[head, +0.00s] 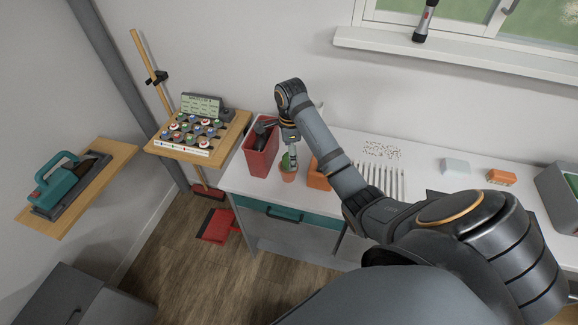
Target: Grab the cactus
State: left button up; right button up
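A small green cactus (286,160) in a terracotta pot (288,175) stands on the white worktop, near its front left edge. My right arm comes in from the right and bends down over it. My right gripper (291,156) points down at the cactus, with its fingers at the height of the plant just above the pot. The fingers partly hide the cactus. They are too small to tell whether they touch it or are closed. My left gripper is not in view.
A red bin (262,149) stands close left of the pot, and an orange container (319,174) stands close right, partly behind my arm. The wall is behind the worktop.

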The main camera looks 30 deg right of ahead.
aim_at(288, 163)
jog(key=f, duration=0.1)
jog(key=f+b, duration=0.1)
jog(key=f, duration=0.1)
jog(key=shift+w, duration=0.3)
jog(key=shift+w+f, duration=0.45)
jog(key=shift+w, duration=0.2)
jog(key=f+b, duration=0.2)
jog(key=shift+s+b, duration=0.3)
jog(key=shift+b, duration=0.05)
notch_tip(288, 163, down, 2)
jog(key=shift+f+p, duration=0.2)
jog(key=shift+p, duration=0.55)
jog(key=shift+f, duration=0.15)
jog(key=shift+c, duration=0.4)
jog(key=c, duration=1.4)
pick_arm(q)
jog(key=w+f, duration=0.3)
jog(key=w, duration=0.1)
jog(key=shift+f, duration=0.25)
